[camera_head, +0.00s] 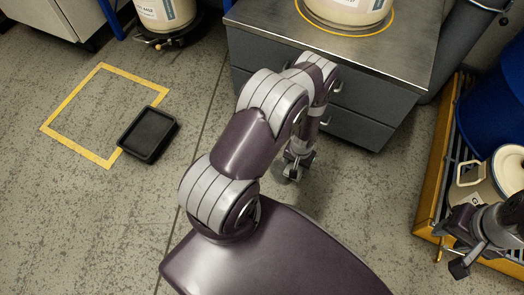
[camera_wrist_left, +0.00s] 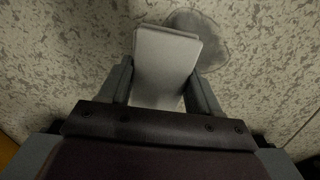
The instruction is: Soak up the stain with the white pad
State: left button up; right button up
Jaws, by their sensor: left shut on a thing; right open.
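The white pad (camera_wrist_left: 165,68) is held between the fingers of my left gripper (camera_wrist_left: 160,92), which is shut on it. The stain (camera_wrist_left: 200,40) is a dark round wet patch on the speckled floor, just beyond and to the right of the pad in the left wrist view. The pad hides part of it; whether they touch I cannot tell. In the head view my left gripper (camera_head: 297,160) points down at the floor in front of the grey cabinet, and a dark bit of the stain (camera_head: 283,175) shows beside it. My right gripper (camera_head: 462,250) is open and empty at the right edge.
A grey drawer cabinet (camera_head: 365,130) with a steel top stands behind my left arm. A black tray (camera_head: 148,134) lies by a yellow floor square (camera_head: 72,95). At right, a yellow-edged pallet (camera_head: 433,180) bears a blue drum (camera_head: 495,105) and a cream jug (camera_head: 485,180).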

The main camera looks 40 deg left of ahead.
pick_arm(q)
jog(key=shift+r+p, duration=0.7)
jog(key=shift+r, duration=0.45)
